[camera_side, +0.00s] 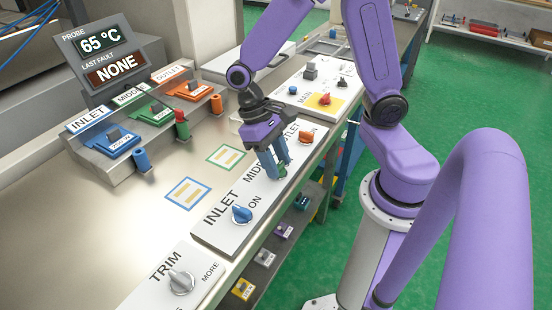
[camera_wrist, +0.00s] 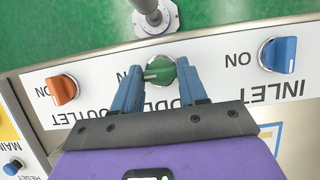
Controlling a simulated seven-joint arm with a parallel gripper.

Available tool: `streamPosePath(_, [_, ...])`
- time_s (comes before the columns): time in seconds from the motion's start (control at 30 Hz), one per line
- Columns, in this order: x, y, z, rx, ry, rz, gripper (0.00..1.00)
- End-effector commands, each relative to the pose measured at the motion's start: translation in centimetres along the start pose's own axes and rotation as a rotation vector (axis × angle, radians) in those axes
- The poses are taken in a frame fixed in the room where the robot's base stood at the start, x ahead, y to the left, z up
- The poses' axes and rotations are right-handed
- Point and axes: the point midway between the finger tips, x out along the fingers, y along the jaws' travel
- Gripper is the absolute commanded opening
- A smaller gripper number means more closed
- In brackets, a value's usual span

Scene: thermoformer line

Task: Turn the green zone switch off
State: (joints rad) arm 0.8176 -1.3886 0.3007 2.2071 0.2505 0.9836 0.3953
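The green zone switch (camera_wrist: 160,72) is a round knob with a raised grip on the white zone panel, between the orange and blue knobs. In the wrist view its grip lies nearly crosswise, one end toward the partly covered ON mark at its left. In the side view the switch (camera_side: 281,170) is mostly hidden behind my fingers. My gripper (camera_wrist: 159,70) is open, with one blue finger on each side of the switch; I cannot tell whether either touches it. It also shows in the side view (camera_side: 279,163), pointing down at the middle of the panel.
The orange outlet knob (camera_wrist: 62,89) and blue inlet knob (camera_wrist: 279,55) flank the green one. A main panel (camera_side: 318,92) with a red knob lies behind, a trim panel (camera_side: 160,283) in front. Left stand a probe display (camera_side: 100,52) reading 65 °C and three coloured zone units.

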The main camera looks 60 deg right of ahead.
Motion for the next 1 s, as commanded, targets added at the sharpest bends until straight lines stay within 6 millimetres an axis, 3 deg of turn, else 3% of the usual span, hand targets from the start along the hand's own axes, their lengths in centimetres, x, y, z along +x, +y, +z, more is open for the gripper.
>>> streamPosePath(0.47, [-0.04, -0.17, -0.01, -0.113, 0.000, 0.046, 0.12])
streamPosePath(1.0, [-0.02, -0.49, 0.08, -0.562, 0.002, 0.231, 0.12])
